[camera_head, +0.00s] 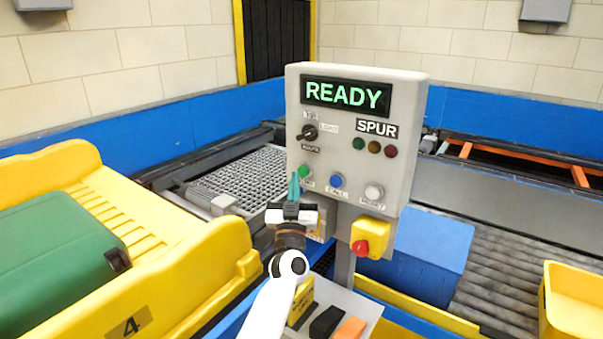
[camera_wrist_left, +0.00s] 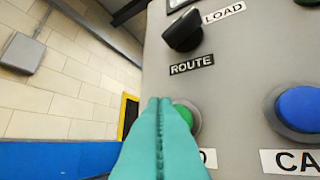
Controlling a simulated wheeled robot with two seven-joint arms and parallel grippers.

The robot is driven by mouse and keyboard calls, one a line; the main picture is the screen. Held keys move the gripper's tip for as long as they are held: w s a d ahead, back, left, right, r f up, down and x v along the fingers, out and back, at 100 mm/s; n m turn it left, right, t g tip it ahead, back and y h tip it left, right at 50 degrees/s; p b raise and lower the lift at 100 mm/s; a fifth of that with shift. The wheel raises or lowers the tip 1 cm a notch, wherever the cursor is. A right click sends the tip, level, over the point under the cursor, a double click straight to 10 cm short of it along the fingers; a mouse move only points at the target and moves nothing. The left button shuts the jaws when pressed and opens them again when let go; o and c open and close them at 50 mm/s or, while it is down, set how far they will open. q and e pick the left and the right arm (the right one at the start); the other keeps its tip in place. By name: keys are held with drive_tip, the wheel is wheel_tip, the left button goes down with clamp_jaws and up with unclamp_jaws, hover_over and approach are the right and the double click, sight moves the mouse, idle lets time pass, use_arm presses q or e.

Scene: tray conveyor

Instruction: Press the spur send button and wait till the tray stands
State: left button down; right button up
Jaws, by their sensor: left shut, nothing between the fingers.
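The spur control panel (camera_head: 357,135) is a grey box on a post, and its screen (camera_head: 346,95) reads READY in green. The green send button (camera_head: 305,172) is at the panel's lower left, its label partly hidden. My left gripper (camera_head: 294,184) is shut and empty, its teal fingertips at or just in front of the green button. In the left wrist view the fingers (camera_wrist_left: 160,105) cover much of the green button (camera_wrist_left: 187,117); I cannot tell if they touch it. A yellow tray (camera_head: 165,240) marked 4, holding a green suitcase (camera_head: 60,245), stands at the left. My right gripper is not in view.
The blue call button (camera_head: 337,180), white reset button (camera_head: 374,191) and route knob (camera_head: 307,132) are close by. A red emergency stop (camera_head: 361,247) on a yellow box is below. A blue bin (camera_head: 430,255) and roller conveyor (camera_head: 520,265) lie to the right.

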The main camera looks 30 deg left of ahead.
use_arm(q)
drive_tip(key=shift+w, duration=0.2)
idle(0.5)
drive_tip(key=shift+w, duration=0.25)
drive_tip(key=shift+w+d, duration=0.1)
drive_tip(key=shift+w, duration=0.4)
idle(0.6)
drive_tip(key=shift+s, duration=0.1)
drive_tip(key=shift+s+p, duration=0.5)
drive_tip(key=shift+s, duration=0.35)
